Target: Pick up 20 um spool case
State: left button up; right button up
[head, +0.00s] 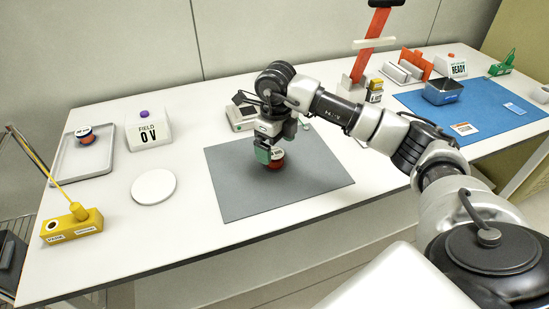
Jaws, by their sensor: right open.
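A small round spool case (276,162), red with a dark top and a white label, sits on the grey mat (235,195). A similar spool case (87,138), red and dark blue with a white label, sits in the grey tray (62,168) at the left. The label print is too small to read, so I cannot tell which is the 20 um one. My right gripper (269,155) is open and points down at the spool case on the mat. Its fingers partly hide that case, and contact cannot be made out. My left gripper is not in view.
A white round disc (153,187), a "FIELD 0 V" block (148,132) and a yellow block with a wand (72,225) stand left of the mat. A grey device (241,116) is behind my gripper.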

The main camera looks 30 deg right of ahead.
aim_at(276, 153)
jog(key=f, duration=0.5)
jog(key=shift+w+d+f, duration=0.15)
jog(key=shift+w, duration=0.05)
jog(key=c, duration=1.1)
jog(key=shift+o, duration=0.2)
